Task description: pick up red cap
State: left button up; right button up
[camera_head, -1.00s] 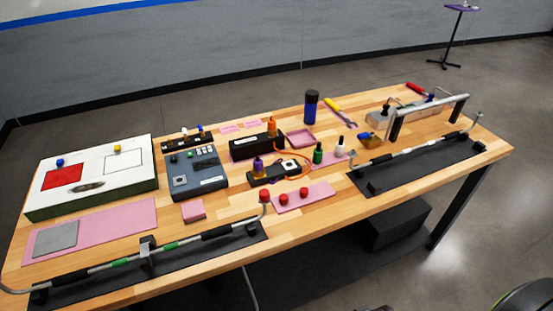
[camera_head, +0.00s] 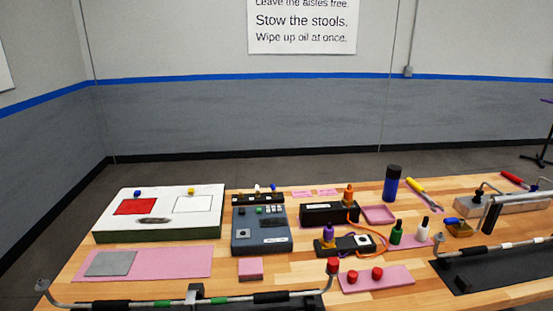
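Two red caps, one on the left (camera_head: 352,275) and one on the right (camera_head: 377,273), sit on a pink mat (camera_head: 400,279) near the front of the wooden table. A third red cap (camera_head: 333,265) sits on the upturned right end of a grey metal tube (camera_head: 225,299) at the table's front, just left of that mat. Neither of my grippers shows in the head view.
A dark device with buttons (camera_head: 259,240) and a white box (camera_head: 160,228) stand on the left. Black blocks (camera_head: 312,219), small bottles (camera_head: 396,233), a blue bottle (camera_head: 391,186) and a second tube on a black base (camera_head: 480,272) stand around the mat.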

aim_at(377, 272)
jog(key=u, duration=1.4)
jog(key=z, duration=2.3)
jog(key=l, duration=0.3)
